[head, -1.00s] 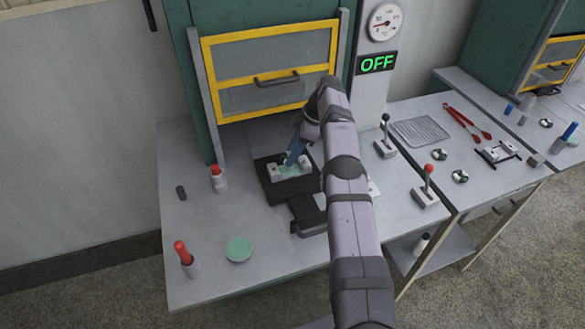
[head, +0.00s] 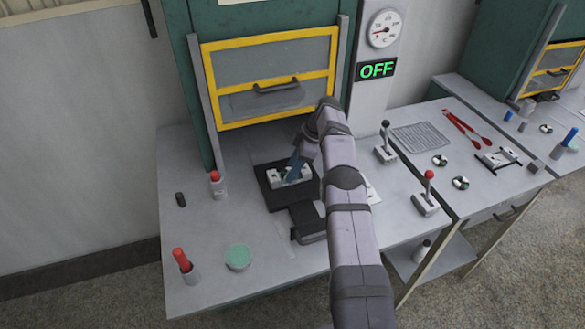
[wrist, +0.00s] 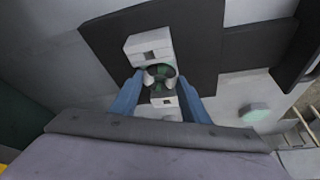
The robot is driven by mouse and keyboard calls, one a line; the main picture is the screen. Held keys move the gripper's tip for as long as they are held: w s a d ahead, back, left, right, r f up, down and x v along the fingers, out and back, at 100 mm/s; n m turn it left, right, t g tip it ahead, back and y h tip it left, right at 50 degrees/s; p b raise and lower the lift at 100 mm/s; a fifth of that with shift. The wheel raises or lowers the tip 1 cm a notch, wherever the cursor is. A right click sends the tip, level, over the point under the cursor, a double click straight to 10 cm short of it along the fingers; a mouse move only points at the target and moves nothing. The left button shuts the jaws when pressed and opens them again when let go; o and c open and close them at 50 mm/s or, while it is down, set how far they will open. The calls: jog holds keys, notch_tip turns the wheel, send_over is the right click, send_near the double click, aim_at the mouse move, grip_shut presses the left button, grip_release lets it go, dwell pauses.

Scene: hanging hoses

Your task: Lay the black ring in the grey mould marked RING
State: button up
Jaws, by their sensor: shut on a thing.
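My gripper (head: 290,179) is lowered over a light grey mould (head: 274,176) on a black plate (head: 273,197), below the yellow-framed door. In the wrist view, the blue fingers of my gripper (wrist: 161,77) are shut on a small dark ring (wrist: 160,71), one tip on each side. The mould shows there as pale blocks (wrist: 142,44) beyond and nearer than the ring, with a green patch at the middle. I cannot tell whether the ring touches the mould. No RING mark is readable.
A yellow-framed door (head: 272,78) stands behind. Two levers (head: 384,143) (head: 427,190) are right of my arm. A green round pad (head: 238,258), red-topped bottles (head: 216,184) (head: 184,264) and a small dark cylinder (head: 180,199) are left. The OFF sign (head: 376,69) is lit green.

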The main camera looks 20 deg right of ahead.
jog(key=o, duration=1)
jog(key=shift+p+v, duration=3.5)
jog(key=shift+v, duration=2.6)
jog(key=shift+a+r, duration=0.1)
